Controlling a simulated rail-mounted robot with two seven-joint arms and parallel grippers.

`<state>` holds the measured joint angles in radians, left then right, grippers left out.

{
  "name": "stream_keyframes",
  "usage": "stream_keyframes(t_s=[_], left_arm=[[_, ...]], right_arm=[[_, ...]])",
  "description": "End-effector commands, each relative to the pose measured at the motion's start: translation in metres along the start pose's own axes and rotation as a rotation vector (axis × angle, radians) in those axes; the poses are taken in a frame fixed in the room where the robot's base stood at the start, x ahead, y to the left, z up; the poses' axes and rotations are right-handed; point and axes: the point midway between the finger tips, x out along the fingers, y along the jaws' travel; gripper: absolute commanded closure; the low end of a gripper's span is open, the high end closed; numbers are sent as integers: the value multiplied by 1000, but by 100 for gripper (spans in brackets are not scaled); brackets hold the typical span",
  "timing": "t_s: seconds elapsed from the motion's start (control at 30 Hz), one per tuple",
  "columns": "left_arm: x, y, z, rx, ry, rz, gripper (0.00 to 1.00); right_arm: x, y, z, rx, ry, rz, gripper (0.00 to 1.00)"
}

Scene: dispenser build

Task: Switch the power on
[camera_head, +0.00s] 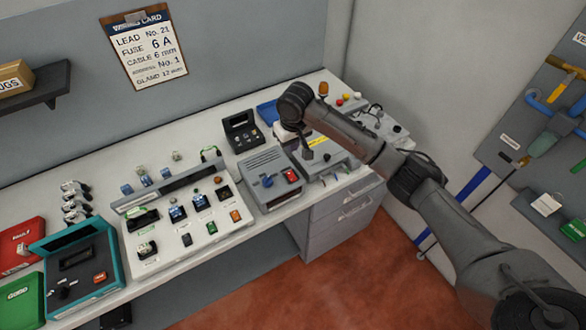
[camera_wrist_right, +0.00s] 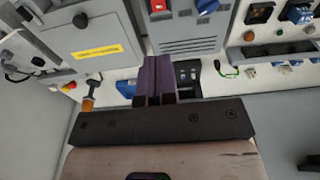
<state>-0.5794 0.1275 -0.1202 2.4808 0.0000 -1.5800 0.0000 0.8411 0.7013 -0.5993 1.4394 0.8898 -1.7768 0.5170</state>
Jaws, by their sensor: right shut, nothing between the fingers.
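A grey box with a blue rotary knob and a red switch (camera_head: 290,175) stands on the bench in the head view. In the right wrist view the same grey box (camera_wrist_right: 185,35) is at the top, with its red switch (camera_wrist_right: 158,5) and blue knob (camera_wrist_right: 207,6) at the picture's upper edge. My right gripper (camera_wrist_right: 158,62) is shut and empty, its fingers pointing toward the grey box's lower edge in that view. In the head view my right wrist is over the bench behind the box, and the fingers are mostly hidden. My left gripper is in neither view. Which control is the power switch is not labelled legibly.
A grey enclosure with a yellow label (camera_wrist_right: 97,50) stands beside the grey box. A black device (camera_head: 242,131) is behind it. A white panel with several modules (camera_head: 190,235) and a teal case (camera_head: 80,265) are to the left. An orange-topped post (camera_head: 323,89) stands at the back.

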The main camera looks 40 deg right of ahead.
Motion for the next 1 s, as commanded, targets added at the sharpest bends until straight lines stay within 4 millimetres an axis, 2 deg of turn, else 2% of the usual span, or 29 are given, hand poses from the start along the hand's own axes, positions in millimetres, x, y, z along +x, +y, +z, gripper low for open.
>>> stream_keyframes(t_s=[0.37,0.53,0.67,1.0], left_arm=[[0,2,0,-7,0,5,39],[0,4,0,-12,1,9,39],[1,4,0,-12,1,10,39],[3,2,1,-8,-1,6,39]], right_arm=[[0,0,0,13,3,1,100],[8,0,0,13,1,2,100],[25,0,0,13,-1,3,100],[88,0,0,14,1,2,100]])
